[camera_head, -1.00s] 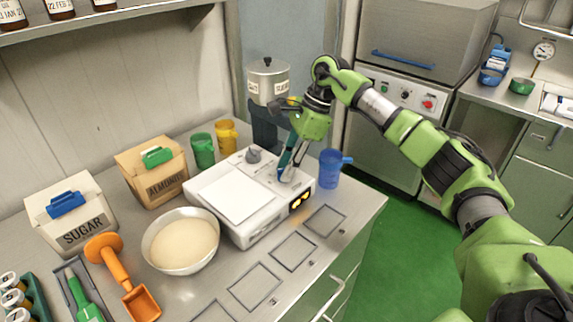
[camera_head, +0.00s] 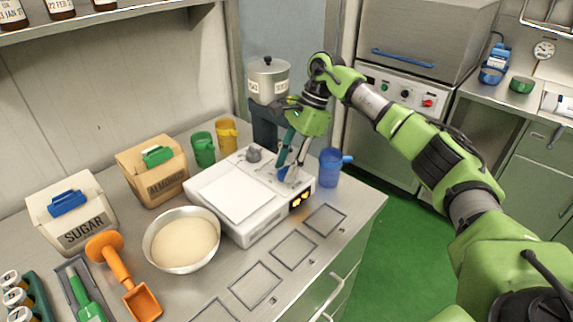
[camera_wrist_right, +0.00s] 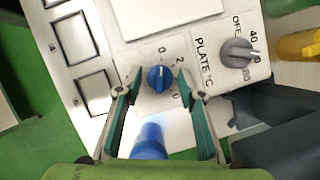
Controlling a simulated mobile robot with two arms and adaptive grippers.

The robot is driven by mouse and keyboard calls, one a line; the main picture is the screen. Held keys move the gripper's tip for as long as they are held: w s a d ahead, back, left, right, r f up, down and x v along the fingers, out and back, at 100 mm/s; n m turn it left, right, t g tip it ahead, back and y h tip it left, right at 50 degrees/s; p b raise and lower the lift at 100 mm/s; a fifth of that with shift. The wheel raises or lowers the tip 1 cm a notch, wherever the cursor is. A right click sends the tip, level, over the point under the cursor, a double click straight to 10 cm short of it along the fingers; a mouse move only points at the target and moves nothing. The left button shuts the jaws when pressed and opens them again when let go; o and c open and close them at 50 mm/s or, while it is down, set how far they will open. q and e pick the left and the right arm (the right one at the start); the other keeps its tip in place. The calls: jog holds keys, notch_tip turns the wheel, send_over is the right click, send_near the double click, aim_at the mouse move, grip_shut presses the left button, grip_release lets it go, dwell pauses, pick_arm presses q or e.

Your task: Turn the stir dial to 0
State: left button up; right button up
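The blue stir dial (camera_wrist_right: 160,78) is on the white hot plate (camera_head: 238,228). In the right wrist view a "0" is printed above it and a "2" to its upper right. A pale pointer mark is on its upper part; its exact setting is hard to read. My right gripper (camera_wrist_right: 158,72) is open, with one finger on each side of the dial and a visible gap to it. In the head view the right gripper (camera_head: 287,170) reaches down to the hot plate's right part and partly hides the dial. My left gripper is out of view.
A grey plate-temperature knob (camera_wrist_right: 238,52) is beside the dial. A blue jug (camera_head: 330,168) stands close right of the hot plate. A bowl (camera_head: 183,262) is in front left, green (camera_head: 203,150) and yellow (camera_head: 227,136) jugs behind. Marked squares in front are empty.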

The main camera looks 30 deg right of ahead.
dwell(0.3)
jog(key=shift+d+r, duration=0.15)
jog(key=shift+r, duration=0.15)
jog(key=v, duration=1.1)
jog(key=shift+d+r, duration=0.1)
jog(key=shift+r, duration=0.05)
